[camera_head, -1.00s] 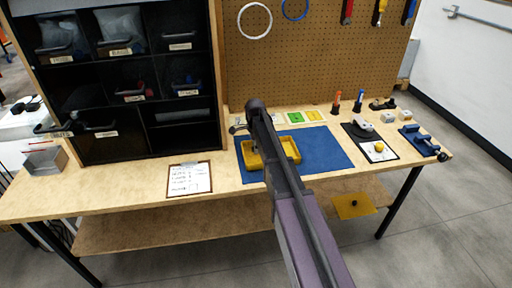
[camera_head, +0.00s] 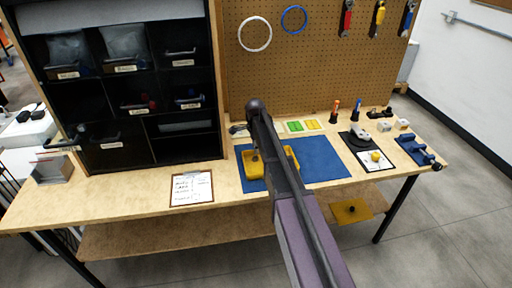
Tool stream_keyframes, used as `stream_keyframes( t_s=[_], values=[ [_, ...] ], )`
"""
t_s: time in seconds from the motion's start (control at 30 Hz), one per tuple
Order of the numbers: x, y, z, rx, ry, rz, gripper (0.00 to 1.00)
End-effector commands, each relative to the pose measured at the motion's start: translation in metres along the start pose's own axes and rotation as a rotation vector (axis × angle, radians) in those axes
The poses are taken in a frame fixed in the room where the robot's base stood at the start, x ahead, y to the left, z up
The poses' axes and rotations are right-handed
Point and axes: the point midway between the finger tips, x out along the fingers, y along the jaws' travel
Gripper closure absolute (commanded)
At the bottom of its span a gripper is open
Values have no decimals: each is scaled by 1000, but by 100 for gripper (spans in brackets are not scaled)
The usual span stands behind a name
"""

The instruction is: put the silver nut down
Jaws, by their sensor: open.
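I cannot make out the silver nut in this view. A yellow tray (camera_head: 257,171) sits on the blue mat (camera_head: 325,159) on the workbench, partly covered by my arm. My arm reaches over the bench from the bottom of the picture. My gripper (camera_head: 255,155) points down at the tray's left part, small and dark beside my arm. It is open. Its fingertips are too small to see clearly, and I cannot tell whether they touch anything.
A clipboard (camera_head: 191,188) lies left of the mat. A black drawer cabinet (camera_head: 110,157) stands at the back left. Right of the mat are a white sheet with a yellow knob (camera_head: 376,156), screwdrivers (camera_head: 335,106) and a blue holder (camera_head: 419,149). The mat's right part is clear.

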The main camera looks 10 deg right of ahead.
Motion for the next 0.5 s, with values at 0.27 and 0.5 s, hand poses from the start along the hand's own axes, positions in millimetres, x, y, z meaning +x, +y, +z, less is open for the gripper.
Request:
stream_keyframes(
  t_s=[0.27,0.5],
  values=[
    [-28,0,0,0,0,0,51],
    [-48,0,0,0,0,0,51]
  ],
)
